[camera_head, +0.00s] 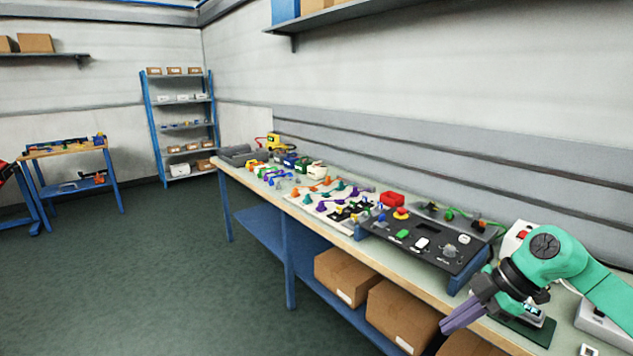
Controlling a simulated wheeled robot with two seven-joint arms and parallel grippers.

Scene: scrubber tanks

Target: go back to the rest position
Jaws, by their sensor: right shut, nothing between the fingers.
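My right gripper (462,317) is at the lower right of the head view, on the end of my green arm. Its purple-grey fingers are together and hold nothing. They point down and to the left, over the front edge of the long workbench (345,238). My left gripper does not show in this view.
A black control panel (432,250) with buttons stands on the bench left of my gripper. A white board (335,200) with coloured parts lies farther along. Cardboard boxes (402,315) sit on the shelf below. The floor (160,275) at left is clear.

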